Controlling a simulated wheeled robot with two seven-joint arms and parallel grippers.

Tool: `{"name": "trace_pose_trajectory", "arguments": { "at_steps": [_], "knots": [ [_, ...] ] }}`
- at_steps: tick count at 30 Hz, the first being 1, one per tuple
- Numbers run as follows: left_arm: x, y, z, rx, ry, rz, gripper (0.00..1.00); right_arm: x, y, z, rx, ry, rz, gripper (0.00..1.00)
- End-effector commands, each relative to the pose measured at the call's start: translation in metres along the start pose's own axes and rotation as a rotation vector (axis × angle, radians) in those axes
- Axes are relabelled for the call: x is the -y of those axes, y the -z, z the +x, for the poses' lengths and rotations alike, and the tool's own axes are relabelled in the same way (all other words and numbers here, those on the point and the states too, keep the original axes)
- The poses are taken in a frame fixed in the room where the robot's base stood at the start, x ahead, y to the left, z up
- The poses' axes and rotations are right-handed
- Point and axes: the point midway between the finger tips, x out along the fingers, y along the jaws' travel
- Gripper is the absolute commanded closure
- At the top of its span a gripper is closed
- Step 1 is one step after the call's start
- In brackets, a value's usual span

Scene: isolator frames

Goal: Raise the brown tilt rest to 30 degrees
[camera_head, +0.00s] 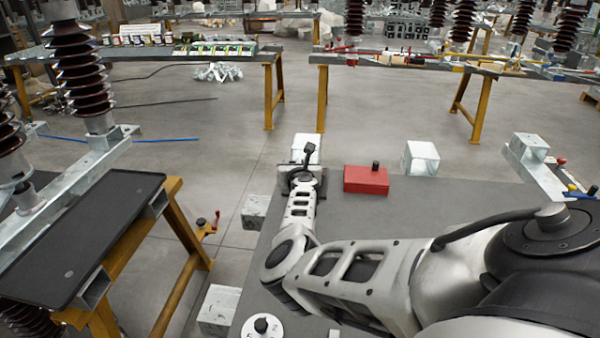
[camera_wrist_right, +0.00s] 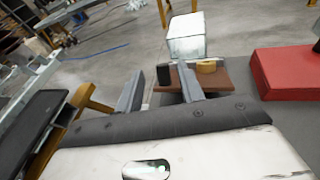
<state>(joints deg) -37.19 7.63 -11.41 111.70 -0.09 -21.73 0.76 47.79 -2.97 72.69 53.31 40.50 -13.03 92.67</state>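The brown tilt rest (camera_wrist_right: 222,82) shows in the right wrist view as a low brown plate, with a tan round piece and a dark upright piece on it. Its angle is hard to tell. In the head view my right gripper hides most or all of it. My right gripper (camera_wrist_right: 158,88) is open, its two grey fingers apart. The right finger overlaps the rest in the picture, and whether it touches is unclear. In the head view the right gripper (camera_head: 303,172) is at the far left part of the grey table. My left gripper is not in view.
A red block (camera_head: 365,180) with a black knob stands right of the gripper. White blocks (camera_head: 421,158) stand near the table's far edge, one (camera_wrist_right: 186,38) just behind the rest. A white dial (camera_head: 262,327) is at the near left. A black tray (camera_head: 85,235) lies on the left bench.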

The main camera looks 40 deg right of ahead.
Motion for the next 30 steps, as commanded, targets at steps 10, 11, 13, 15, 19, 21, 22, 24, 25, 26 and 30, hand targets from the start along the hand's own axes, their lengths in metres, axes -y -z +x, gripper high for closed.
{"name": "trace_pose_trajectory", "arguments": {
  "at_steps": [10, 11, 13, 15, 19, 21, 22, 24, 25, 26, 30],
  "knots": [
    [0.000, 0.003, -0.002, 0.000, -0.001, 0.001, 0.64, 0.001, 0.006, -0.058, -0.013, 0.005, -0.004, 0.62],
    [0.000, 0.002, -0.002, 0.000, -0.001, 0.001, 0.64, 0.001, 0.006, -0.062, -0.013, 0.004, -0.004, 0.62],
    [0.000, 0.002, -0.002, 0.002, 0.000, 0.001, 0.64, 0.001, 0.005, -0.071, -0.013, 0.004, -0.005, 0.62],
    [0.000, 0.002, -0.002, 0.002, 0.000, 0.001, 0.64, 0.002, 0.005, -0.079, -0.012, 0.004, -0.004, 0.62],
    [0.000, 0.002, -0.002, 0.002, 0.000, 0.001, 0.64, 0.002, 0.004, -0.087, -0.011, 0.004, -0.004, 0.62],
    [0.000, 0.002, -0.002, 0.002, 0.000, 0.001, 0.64, 0.003, 0.004, -0.089, -0.011, 0.005, -0.005, 0.62],
    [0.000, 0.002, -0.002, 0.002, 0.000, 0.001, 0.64, 0.003, 0.004, -0.090, -0.011, 0.005, -0.005, 0.62],
    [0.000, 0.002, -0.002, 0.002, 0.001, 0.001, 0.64, 0.002, 0.004, -0.090, -0.011, 0.005, -0.004, 0.62],
    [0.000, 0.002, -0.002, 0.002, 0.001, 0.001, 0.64, 0.002, 0.004, -0.090, -0.011, 0.005, -0.004, 0.62],
    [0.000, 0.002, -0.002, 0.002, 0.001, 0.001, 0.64, 0.002, 0.004, -0.090, -0.011, 0.005, -0.004, 0.62],
    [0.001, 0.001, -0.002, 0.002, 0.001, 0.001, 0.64, 0.003, 0.004, -0.090, -0.010, 0.005, -0.006, 0.73]
  ]
}}
